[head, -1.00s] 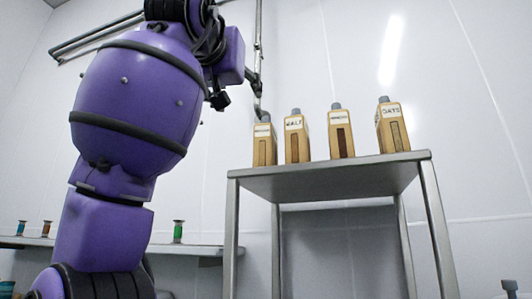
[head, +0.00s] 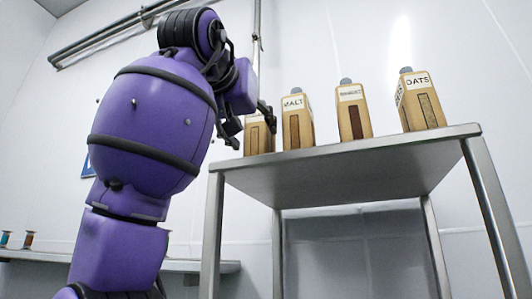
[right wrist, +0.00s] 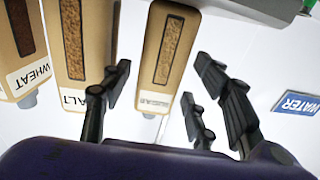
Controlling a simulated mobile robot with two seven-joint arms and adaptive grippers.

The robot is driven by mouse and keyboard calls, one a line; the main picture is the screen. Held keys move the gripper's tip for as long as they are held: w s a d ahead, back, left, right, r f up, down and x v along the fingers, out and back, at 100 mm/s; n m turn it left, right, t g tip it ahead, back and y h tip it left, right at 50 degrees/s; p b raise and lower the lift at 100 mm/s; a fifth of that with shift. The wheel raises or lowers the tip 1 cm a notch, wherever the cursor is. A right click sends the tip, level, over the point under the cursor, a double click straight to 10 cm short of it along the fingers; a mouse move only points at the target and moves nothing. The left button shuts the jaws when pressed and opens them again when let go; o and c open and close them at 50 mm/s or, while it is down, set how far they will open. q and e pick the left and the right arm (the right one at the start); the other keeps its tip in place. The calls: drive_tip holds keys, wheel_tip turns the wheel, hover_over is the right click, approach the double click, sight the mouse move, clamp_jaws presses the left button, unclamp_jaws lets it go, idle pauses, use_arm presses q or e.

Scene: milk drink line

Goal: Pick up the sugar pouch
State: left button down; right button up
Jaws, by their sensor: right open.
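The sugar pouch (head: 259,140) appears to be the leftmost tan pouch on the raised metal table, its label mostly covered in the head view. In the right wrist view the tan sugar pouch (right wrist: 168,45) has a brown window and a small blurred label. My right gripper (head: 248,124) is open at this pouch's upper part. In the right wrist view the open fingers (right wrist: 160,88) lie to either side of the pouch's label end. I cannot tell whether they touch it. My left gripper is not in view.
The malt pouch (head: 297,122) stands close to the right, then another tan pouch (head: 353,115) and the oats pouch (head: 420,105). The metal table (head: 330,165) has free edge in front. A blue water sign (right wrist: 298,103) is on the wall.

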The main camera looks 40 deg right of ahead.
drive_tip(key=shift+s+r, duration=0.15)
drive_tip(key=shift+r, duration=0.1)
drive_tip(key=shift+x, duration=1.25)
drive_tip(key=x, duration=0.4)
drive_tip(key=shift+w+r+p, duration=0.15)
drive_tip(key=shift+w+p, duration=0.1)
drive_tip(key=shift+p, duration=0.05)
drive_tip(key=shift+w+d, duration=0.1)
drive_tip(key=shift+d, duration=0.15)
drive_tip(key=shift+a, duration=0.15)
drive_tip(key=c, duration=0.6)
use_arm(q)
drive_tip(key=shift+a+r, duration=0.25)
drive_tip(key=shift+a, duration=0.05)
use_arm(e)
clamp_jaws()
